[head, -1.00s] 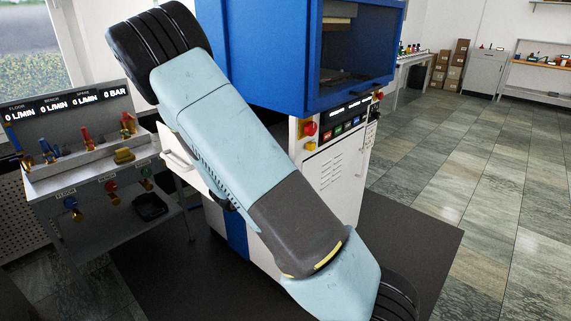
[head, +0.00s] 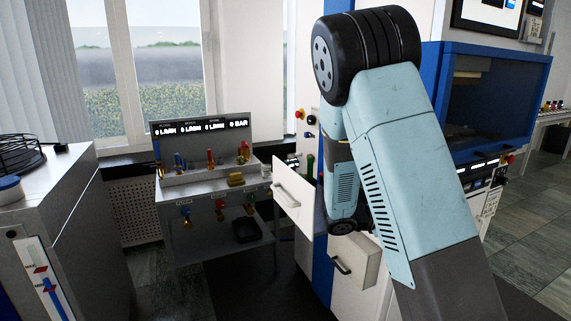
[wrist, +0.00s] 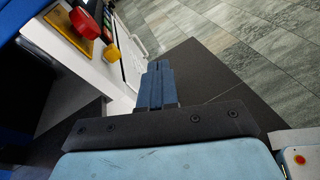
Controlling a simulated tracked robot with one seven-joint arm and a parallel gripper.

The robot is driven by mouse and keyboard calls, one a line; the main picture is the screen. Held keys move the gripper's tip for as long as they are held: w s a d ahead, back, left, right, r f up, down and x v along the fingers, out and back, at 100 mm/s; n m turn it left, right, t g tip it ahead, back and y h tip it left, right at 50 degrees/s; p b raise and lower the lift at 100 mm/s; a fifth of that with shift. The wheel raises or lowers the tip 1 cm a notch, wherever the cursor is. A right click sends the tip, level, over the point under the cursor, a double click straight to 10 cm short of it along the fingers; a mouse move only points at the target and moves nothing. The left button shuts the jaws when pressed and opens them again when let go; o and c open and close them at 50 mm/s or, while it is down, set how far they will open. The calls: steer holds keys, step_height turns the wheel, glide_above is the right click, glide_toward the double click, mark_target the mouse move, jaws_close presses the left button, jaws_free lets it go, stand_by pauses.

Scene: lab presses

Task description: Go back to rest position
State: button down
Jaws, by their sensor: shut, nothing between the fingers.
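My gripper (wrist: 157,86) shows in the wrist view as blue fingers closed together, with nothing between them. The fingers point away over the dark mat, to the right of the press's white front panel (wrist: 60,52). In the head view my bent arm stands in front of the blue and white press (head: 515,95). My gripper cannot be made out there.
Two white drawers, one at left (head: 291,192) and one lower (head: 352,265), stick out near my arm. A red button (wrist: 84,22) is close in the wrist view. A valve bench (head: 180,240) stands left. Tiled floor (head: 510,245) is clear at right.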

steer(key=s+a+r+m+t+y, duration=0.1)
steer(key=s+a+r+m+y, duration=0.2)
steer(key=s+r+m+y, duration=0.2)
steer(key=s+a+r+m+y, duration=0.4)
steer(key=s+r+m+y, duration=0.1)
steer(key=s, duration=0.7)
steer(key=s+a+r+m+t+y, duration=0.1)
steer(key=s+a+r+m+y, duration=0.3)
steer(key=s+r+m, duration=0.3)
steer(key=shift+s+r+t+y, duration=0.3)
steer(key=shift+s+r+y, duration=0.35)
steer(key=shift+s, duration=0.5)
steer(key=shift+s, duration=0.1)
